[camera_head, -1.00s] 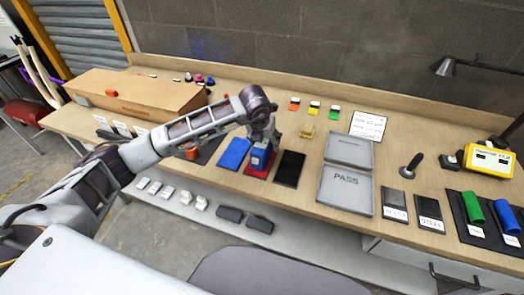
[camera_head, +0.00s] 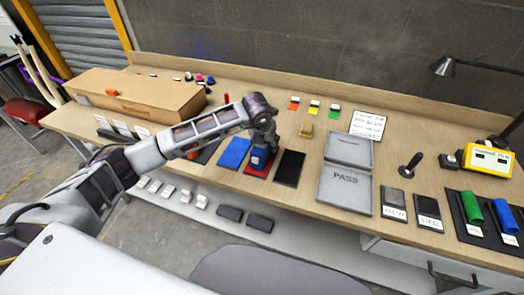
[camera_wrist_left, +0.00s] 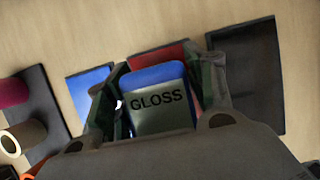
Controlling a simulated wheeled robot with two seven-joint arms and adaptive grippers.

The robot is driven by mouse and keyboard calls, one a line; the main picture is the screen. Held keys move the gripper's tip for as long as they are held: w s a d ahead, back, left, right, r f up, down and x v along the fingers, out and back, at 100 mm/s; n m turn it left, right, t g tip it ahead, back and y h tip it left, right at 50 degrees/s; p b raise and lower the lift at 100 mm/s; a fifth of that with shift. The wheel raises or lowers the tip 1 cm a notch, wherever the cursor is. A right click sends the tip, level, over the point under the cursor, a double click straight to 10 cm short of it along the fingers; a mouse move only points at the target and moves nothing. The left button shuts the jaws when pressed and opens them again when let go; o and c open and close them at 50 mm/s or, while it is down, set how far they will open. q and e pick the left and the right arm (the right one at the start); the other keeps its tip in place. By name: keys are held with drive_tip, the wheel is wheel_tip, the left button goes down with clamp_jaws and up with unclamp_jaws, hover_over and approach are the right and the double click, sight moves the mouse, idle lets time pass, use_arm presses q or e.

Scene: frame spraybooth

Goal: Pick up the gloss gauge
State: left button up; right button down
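The gloss gauge (camera_head: 258,160) is a small blue block standing on a red pad (camera_head: 259,173) on the bench. In the left wrist view the gauge (camera_wrist_left: 158,105) has a blue top and a grey face lettered GLOSS. My left gripper (camera_head: 261,146) is directly above it, pointing down. In the left wrist view my left gripper (camera_wrist_left: 165,88) has one dark finger on each side of the gauge. A thin reddish gap shows between the gauge and the right-hand finger, so the fingers look open around it. My right gripper is not in view.
A blue pad (camera_head: 234,152) lies left of the red one, and a black pad (camera_head: 289,168) lies right. Grey PASS tray (camera_head: 345,190) is further right. A cardboard box (camera_head: 135,95) stands at the back left. A yellow meter (camera_head: 488,160) stands far right.

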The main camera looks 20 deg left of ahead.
use_arm(q)
drive_tip(key=c, duration=0.7)
drive_tip(key=shift+c, duration=0.9)
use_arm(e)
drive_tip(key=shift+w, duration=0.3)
use_arm(q)
drive_tip(key=shift+r, duration=0.15)
drive_tip(key=shift+r+b, duration=0.45)
drive_tip(key=shift+r, duration=4.45)
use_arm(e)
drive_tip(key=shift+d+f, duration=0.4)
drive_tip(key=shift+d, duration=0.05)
use_arm(q)
drive_tip(key=shift+f+b, duration=0.6)
drive_tip(key=shift+f, duration=0.1)
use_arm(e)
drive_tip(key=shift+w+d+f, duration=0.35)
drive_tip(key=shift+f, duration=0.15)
use_arm(q)
drive_tip(key=shift+f, duration=0.2)
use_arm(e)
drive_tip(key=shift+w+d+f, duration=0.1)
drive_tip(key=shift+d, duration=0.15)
use_arm(q)
drive_tip(key=shift+f+b, duration=0.25)
drive_tip(key=shift+b, duration=0.1)
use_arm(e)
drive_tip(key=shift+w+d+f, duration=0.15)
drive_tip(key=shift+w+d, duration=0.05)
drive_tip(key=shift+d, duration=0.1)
